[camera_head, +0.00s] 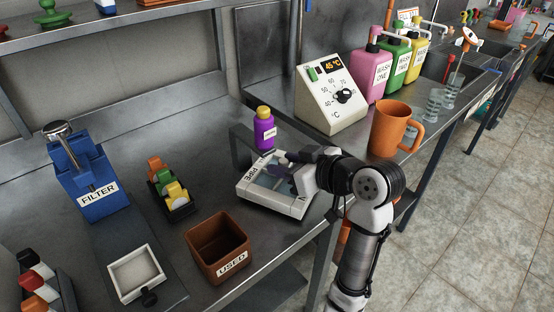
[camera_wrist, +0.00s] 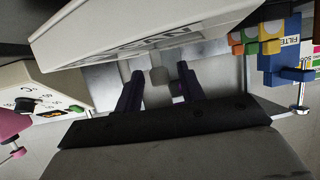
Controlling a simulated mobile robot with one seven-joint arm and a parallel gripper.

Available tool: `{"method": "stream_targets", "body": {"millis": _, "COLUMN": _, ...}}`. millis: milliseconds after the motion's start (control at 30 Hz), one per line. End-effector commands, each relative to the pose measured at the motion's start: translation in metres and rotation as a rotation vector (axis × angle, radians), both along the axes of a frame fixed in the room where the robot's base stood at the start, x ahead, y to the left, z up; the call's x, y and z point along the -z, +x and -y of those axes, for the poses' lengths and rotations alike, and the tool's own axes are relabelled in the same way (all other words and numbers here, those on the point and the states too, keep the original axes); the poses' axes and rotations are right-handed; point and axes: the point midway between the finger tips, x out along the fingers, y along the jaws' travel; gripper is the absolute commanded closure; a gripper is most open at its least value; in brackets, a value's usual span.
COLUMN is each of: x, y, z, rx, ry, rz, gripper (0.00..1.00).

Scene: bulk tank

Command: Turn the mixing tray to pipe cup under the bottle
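The white mixing tray (camera_head: 272,207) sits on the steel bench, with PIPE lettered on its left side. Its far right part is hidden behind my wrist. A purple bottle (camera_head: 264,131) with a gold cap stands upright at the tray's back edge; I cannot tell whether it is on a holder. My gripper (camera_head: 283,160) is low over the tray's back part. In the wrist view, my gripper (camera_wrist: 160,76) has its two dark fingers apart, with a small grey block between them, seemingly touching neither. A lettered white tray wall (camera_wrist: 150,32) fills the top there.
An orange mug (camera_head: 387,128) and a temperature box (camera_head: 329,98) stand to the right and behind. A brown USED bin (camera_head: 217,247), a rack of coloured pieces (camera_head: 172,188) and a blue FILTER unit (camera_head: 85,180) stand left. Bare bench lies left of the bottle.

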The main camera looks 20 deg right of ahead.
Motion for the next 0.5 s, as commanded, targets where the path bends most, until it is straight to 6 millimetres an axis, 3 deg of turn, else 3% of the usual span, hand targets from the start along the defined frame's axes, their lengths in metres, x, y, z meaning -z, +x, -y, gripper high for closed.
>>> {"method": "stream_targets", "body": {"millis": 200, "x": 0.009, "y": 0.021, "z": -0.01, "rx": -0.001, "ry": 0.0, "rz": 0.0, "gripper": 0.61}}
{"method": "stream_targets", "body": {"millis": 500, "x": 0.012, "y": 0.025, "z": -0.012, "rx": 0.0, "ry": 0.0, "rz": 0.0, "gripper": 0.61}}
